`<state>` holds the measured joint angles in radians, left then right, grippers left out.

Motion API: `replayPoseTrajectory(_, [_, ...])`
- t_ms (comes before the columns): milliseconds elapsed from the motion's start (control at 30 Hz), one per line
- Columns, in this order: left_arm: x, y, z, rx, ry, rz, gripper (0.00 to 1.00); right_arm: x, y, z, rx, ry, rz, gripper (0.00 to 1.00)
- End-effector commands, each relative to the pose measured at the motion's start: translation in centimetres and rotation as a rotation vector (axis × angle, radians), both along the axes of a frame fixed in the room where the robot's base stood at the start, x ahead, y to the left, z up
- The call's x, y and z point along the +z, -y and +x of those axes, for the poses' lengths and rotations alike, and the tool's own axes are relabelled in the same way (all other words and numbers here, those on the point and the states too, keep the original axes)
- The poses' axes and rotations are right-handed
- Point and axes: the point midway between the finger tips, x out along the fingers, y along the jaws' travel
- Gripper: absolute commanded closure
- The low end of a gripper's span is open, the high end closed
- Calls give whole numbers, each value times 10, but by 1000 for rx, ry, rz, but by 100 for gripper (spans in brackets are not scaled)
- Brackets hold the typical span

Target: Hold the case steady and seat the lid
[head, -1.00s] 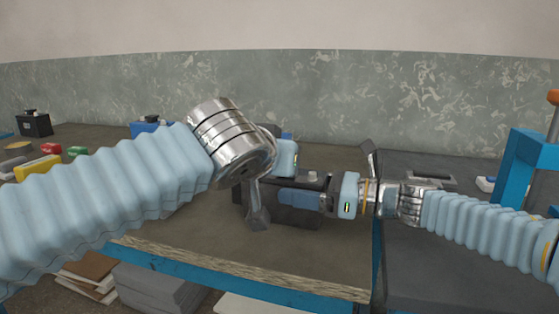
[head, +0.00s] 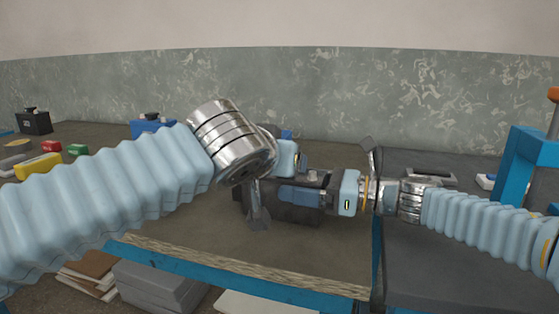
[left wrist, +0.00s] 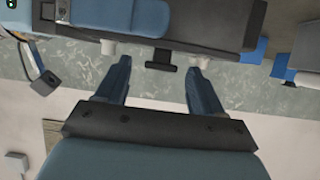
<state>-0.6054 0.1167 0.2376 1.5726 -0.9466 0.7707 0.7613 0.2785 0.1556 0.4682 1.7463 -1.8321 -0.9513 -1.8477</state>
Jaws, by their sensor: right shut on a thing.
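The dark grey case (head: 290,212) stands near the front edge of the bench in the head view, partly hidden by my left arm and the right fingers. My right gripper (head: 302,196) comes from the right and is shut on the case's side. Its blue finger also shows in the left wrist view (left wrist: 150,17). There the case (left wrist: 222,22) hangs inverted at the top, with two pale posts and a black tab (left wrist: 160,57) on its top. My left gripper (left wrist: 157,80) is open and empty, its fingertips near the posts. I cannot make out a separate lid or its seating.
A black battery (head: 35,123) and a blue battery (head: 151,127) stand at the back left, with a yellow block (head: 38,167) and small red and green blocks. A blue frame (head: 525,165) stands at the right. Bench in front of the case is clear.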

Motion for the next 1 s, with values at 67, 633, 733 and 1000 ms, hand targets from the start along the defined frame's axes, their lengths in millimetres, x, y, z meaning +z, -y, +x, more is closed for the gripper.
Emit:
replayPoseTrajectory(67, [0, 0, 0, 0, 0, 0, 33, 0, 0, 0, 1, 0, 0, 69])
replayPoseTrajectory(633, [24, 0, 0, 0, 1, -1, 33, 0, 0, 0, 0, 0, 0, 69])
replayPoseTrajectory(733, [32, 0, 0, 0, 1, -2, 33, 0, 0, 0, 1, 0, 0, 69])
replayPoseTrajectory(1000, [50, 0, 0, 0, 1, -1, 33, 0, 0, 0, 0, 0, 0, 69])
